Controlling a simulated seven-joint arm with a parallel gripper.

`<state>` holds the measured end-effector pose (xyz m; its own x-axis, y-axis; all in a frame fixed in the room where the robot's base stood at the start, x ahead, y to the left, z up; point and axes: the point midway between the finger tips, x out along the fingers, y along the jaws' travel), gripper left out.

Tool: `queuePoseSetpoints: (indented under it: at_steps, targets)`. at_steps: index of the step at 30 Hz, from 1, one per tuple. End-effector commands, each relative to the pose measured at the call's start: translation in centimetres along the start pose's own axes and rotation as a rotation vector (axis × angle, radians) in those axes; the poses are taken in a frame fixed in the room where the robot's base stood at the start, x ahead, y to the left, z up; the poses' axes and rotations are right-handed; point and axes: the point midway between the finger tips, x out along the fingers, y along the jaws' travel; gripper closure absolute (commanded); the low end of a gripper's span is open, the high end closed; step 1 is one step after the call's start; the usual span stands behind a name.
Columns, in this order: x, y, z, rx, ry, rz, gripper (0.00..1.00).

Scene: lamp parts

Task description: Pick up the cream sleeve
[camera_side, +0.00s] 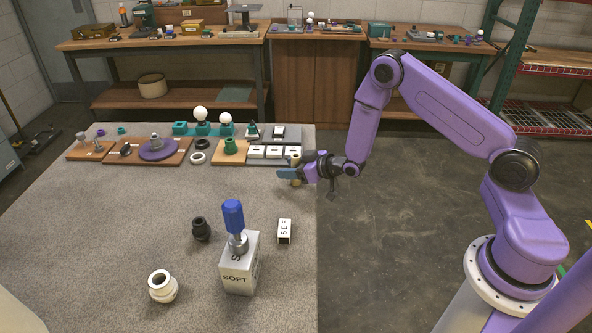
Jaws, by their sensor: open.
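A small cream, tan-tinted cylinder, which looks like the cream sleeve (295,160), stands upright near the right edge of the grey table. My gripper (287,174) is level and points left at it, with its blue fingers open around or right beside the sleeve. The fingers hide the sleeve's middle, and I cannot tell whether they touch it. A larger off-white ribbed collar (162,287) stands at the front of the table, well away from my gripper.
A grey block marked SOFT (238,270) holds an upright blue-handled tool (234,216). A black socket (201,229) and a small white lettered block (284,231) stand nearby. Trays with bulbs (201,115), a purple disc (158,149) and white blocks (273,152) line the back. The left front is clear.

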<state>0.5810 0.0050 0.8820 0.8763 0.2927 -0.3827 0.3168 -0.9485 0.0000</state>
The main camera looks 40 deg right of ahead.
Motion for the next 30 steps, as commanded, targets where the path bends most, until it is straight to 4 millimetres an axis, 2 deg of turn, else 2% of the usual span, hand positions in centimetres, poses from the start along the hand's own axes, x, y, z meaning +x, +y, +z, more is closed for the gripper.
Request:
queuePoseSetpoints:
  at_steps: [3,4,6,9,22,30]
  targets:
    - [0.0,0.0,0.0,0.000,0.000,0.000,0.44]
    - [0.0,0.0,0.0,0.000,0.000,0.000,0.48]
    - [0.0,0.0,0.0,0.000,0.000,0.000,0.71]
    - [0.0,0.0,0.0,0.000,0.000,0.000,0.99]
    - [-0.2,0.0,-0.5,0.000,0.002,0.000,0.99]
    - [-1.2,-0.1,-3.0,-0.001,0.004,-0.001,0.99]
